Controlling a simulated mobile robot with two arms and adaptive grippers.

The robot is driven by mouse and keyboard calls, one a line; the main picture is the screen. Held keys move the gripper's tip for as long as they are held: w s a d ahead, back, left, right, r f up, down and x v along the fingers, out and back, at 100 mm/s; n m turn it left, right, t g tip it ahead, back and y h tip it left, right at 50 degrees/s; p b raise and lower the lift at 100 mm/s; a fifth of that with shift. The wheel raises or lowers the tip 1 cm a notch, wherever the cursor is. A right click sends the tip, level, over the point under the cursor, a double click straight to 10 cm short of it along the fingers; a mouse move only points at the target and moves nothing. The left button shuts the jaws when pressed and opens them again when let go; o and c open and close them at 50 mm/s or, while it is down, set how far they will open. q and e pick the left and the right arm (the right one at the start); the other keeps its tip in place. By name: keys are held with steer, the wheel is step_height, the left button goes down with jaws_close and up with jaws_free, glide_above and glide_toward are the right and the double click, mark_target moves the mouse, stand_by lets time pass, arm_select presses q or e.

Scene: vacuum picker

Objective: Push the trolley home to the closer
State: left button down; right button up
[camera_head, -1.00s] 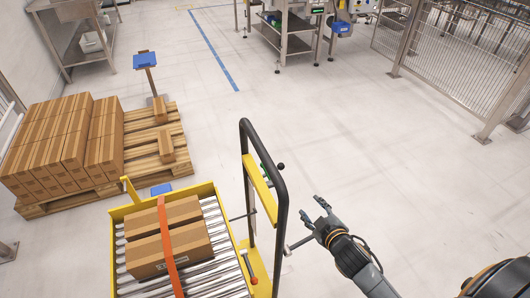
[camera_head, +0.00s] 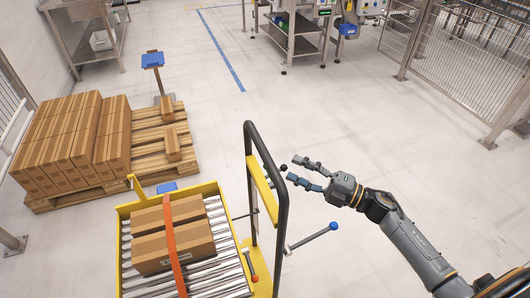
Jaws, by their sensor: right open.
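The trolley has a yellow frame (camera_head: 125,211) with a roller bed and a black upright push handle (camera_head: 283,215). Two cardboard boxes (camera_head: 172,231) lie on the rollers under an orange strap (camera_head: 171,247). A lever with a blue knob (camera_head: 333,226) sticks out to the right of the handle. A small black knob (camera_head: 283,168) sits at the handle's right side. My right gripper (camera_head: 296,171) is open, its fingers pointing left close to the handle and black knob; I cannot tell whether they touch. My left gripper is not in view. The closer cannot be made out for certain.
A wooden pallet (camera_head: 150,148) with stacked cartons (camera_head: 70,140) stands at the left, beside a blue-topped post (camera_head: 153,60). Steel workbenches (camera_head: 300,28) stand at the back. A mesh fence (camera_head: 455,60) runs along the right. The middle floor is clear.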

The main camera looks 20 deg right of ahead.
mark_target(265, 155)
steer(key=p+x, duration=0.2)
steer(key=x, duration=0.8)
steer(key=shift+a, duration=0.1)
jaws_close()
